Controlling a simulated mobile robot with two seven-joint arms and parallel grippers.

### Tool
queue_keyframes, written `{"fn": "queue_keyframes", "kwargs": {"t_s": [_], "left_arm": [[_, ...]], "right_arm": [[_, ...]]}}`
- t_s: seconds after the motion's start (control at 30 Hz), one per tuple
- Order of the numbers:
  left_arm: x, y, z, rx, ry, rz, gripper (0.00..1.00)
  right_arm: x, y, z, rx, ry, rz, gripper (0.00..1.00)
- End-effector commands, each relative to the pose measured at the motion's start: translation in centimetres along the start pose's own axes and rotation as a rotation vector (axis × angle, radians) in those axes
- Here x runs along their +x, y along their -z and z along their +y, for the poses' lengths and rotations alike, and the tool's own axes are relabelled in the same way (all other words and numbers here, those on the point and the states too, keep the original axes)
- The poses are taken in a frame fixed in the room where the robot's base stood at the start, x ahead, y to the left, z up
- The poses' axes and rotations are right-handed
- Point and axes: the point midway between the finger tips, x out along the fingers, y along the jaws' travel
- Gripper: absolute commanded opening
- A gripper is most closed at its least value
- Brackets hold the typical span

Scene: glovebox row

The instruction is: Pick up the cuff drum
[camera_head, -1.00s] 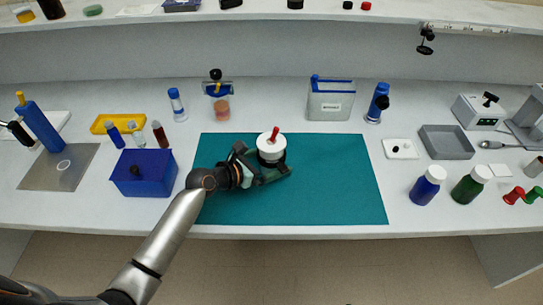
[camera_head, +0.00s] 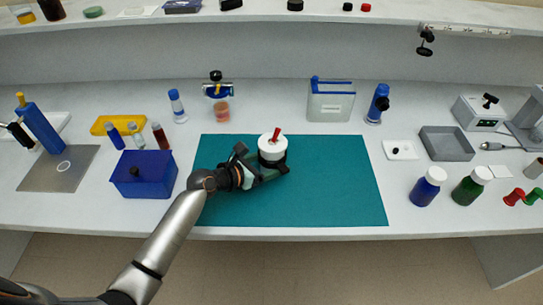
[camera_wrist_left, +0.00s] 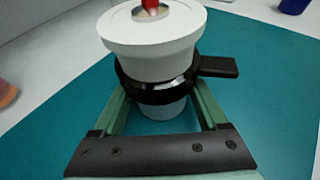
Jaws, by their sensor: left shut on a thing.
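The cuff drum (camera_head: 272,147) is a white cylinder with a wider top rim, a black band with a side tab, and a red knob on top. It is upright over the upper middle of the teal mat (camera_head: 330,205). My left gripper (camera_head: 274,168) is shut on the drum. In the left wrist view the drum (camera_wrist_left: 155,55) stands between the two green fingers, which reach to the black band (camera_wrist_left: 160,90). Its white lower part shows below the band. I cannot tell whether its base touches the mat. My right gripper is not in view.
A blue box (camera_head: 145,174) stands left of the mat. A grey-white bin (camera_head: 330,103) and a blue bottle (camera_head: 378,104) stand behind it. Blue (camera_head: 426,187) and green (camera_head: 470,187) bottles and a grey tray (camera_head: 446,144) stand to the right. The mat's right half is clear.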

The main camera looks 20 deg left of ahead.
Motion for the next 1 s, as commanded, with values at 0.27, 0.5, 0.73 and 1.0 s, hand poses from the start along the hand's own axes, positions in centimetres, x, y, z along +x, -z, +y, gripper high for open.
{"fn": "queue_keyframes", "kwargs": {"t_s": [0.27,0.5,0.73,1.0], "left_arm": [[0.0,-0.2,0.0,0.001,-0.001,-0.004,0.12],[-0.6,-1.7,0.0,0.001,-0.001,-0.006,0.12],[-3.3,-4.9,-1.4,0.000,0.001,-0.006,0.12],[-8.5,-7.7,-5.5,-0.004,0.000,-0.004,0.12]], "right_arm": [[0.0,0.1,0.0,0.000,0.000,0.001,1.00],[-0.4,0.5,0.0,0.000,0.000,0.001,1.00],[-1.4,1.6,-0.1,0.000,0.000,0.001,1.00],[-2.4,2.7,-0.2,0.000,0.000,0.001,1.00]]}}
